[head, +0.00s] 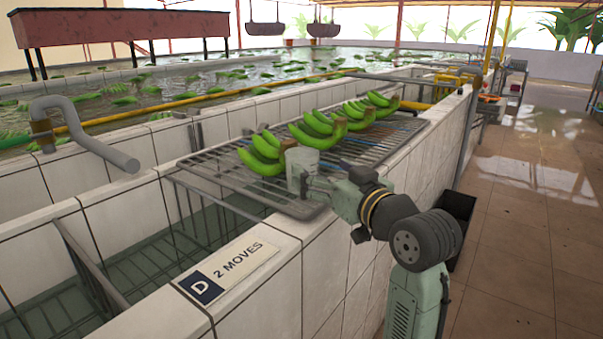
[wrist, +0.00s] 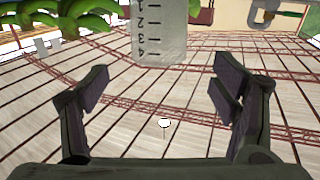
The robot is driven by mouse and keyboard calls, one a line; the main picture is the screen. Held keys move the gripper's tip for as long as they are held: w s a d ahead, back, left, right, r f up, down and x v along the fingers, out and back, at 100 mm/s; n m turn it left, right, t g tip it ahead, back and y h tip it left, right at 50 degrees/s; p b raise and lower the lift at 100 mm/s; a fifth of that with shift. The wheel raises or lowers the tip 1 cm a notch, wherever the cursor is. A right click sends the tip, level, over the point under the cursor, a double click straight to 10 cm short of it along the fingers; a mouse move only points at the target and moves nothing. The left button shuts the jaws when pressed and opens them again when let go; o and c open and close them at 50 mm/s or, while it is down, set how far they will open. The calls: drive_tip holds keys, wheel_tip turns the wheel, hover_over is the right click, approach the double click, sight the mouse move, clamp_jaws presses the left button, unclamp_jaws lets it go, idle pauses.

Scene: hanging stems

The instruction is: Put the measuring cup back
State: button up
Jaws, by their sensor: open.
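The measuring cup (head: 301,162) is a pale grey cup near the front end of the wire rack (head: 300,208). In the wrist view the measuring cup (wrist: 159,30) shows black marks numbered 1 to 4, and its top is cut off by the frame edge. My gripper (wrist: 163,82) is open and empty, its two dark fingers spread wide. The cup appears upright, just beyond the fingertips and roughly centred between them. In the head view my gripper (head: 310,185) is close to the cup at the rack's right side, and its fingers are hard to make out.
Green banana bunches (head: 264,153) lie on the rack behind and beside the cup. A sign (head: 229,270) reading "D 2 MOVES" lies on the tiled ledge in front. Tiled water basins (head: 130,255) are at left. A black crate (head: 457,215) stands on the floor at right.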

sight(310, 161)
drive_tip(key=x, duration=0.3)
drive_tip(key=shift+w, duration=0.2)
drive_tip(key=p+x, duration=0.1)
drive_tip(key=x, duration=0.1)
drive_tip(key=p+x, duration=0.1)
drive_tip(key=x, duration=0.1)
drive_tip(key=shift+a+r, duration=0.1)
drive_tip(key=shift+r, duration=0.3)
drive_tip(key=shift+w+a+f, duration=0.1)
drive_tip(key=shift+w+a, duration=0.15)
drive_tip(key=shift+w, duration=0.3)
drive_tip(key=shift+c, duration=0.4)
drive_tip(key=c, duration=1.2)
drive_tip(key=shift+o, duration=0.2)
